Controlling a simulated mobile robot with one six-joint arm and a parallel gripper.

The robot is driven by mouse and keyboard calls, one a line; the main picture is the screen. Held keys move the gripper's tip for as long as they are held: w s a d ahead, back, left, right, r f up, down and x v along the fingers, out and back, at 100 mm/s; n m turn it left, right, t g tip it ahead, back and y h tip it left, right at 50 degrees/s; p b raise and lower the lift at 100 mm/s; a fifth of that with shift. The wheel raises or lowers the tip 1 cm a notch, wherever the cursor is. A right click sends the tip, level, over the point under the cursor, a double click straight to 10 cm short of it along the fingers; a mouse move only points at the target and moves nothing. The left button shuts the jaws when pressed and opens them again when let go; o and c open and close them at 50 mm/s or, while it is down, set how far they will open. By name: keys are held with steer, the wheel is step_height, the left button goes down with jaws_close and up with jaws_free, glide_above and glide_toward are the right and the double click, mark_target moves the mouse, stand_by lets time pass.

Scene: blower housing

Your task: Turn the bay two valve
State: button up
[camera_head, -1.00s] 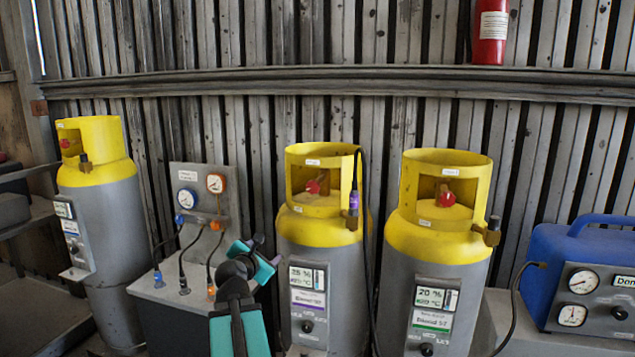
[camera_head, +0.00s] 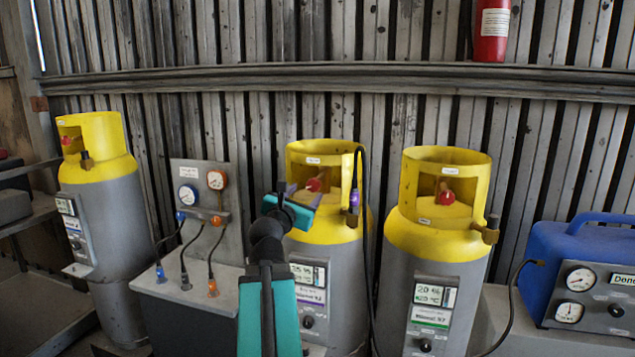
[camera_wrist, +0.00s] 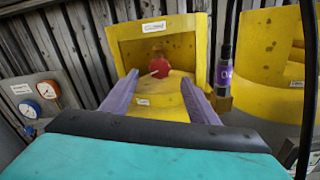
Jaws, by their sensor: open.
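The middle yellow-topped grey cylinder (camera_head: 325,225) has a red valve knob (camera_head: 314,184) inside its open collar. The knob also shows in the wrist view (camera_wrist: 158,68), centred in the collar opening. My gripper (camera_head: 304,192) is open at the front of this collar. In the wrist view my gripper's (camera_wrist: 158,88) two purple fingers point at the knob, one to each side, with the knob slightly beyond the tips and nothing between them. The small label on the collar (camera_wrist: 154,27) is too small to read, so I cannot confirm the bay number.
A black hose with a purple-banded fitting (camera_wrist: 225,72) runs close to the right of the collar. Another yellow-topped cylinder (camera_head: 440,235) stands to the right, and one (camera_head: 100,190) at far left. A gauge panel (camera_head: 203,207) stands left of my arm. A blue machine (camera_head: 585,265) is at far right.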

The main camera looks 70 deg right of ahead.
mark_target(318, 180)
steer(key=shift+w+d+p, duration=0.2)
steer(key=shift+d+p, duration=0.5)
steer(key=shift+d, duration=2.75)
steer(key=shift+w+d+p, duration=0.2)
steer(key=shift+d+p, duration=0.5)
steer(key=shift+d, duration=2.7)
steer(key=shift+c, duration=0.4)
steer(key=c, duration=1)
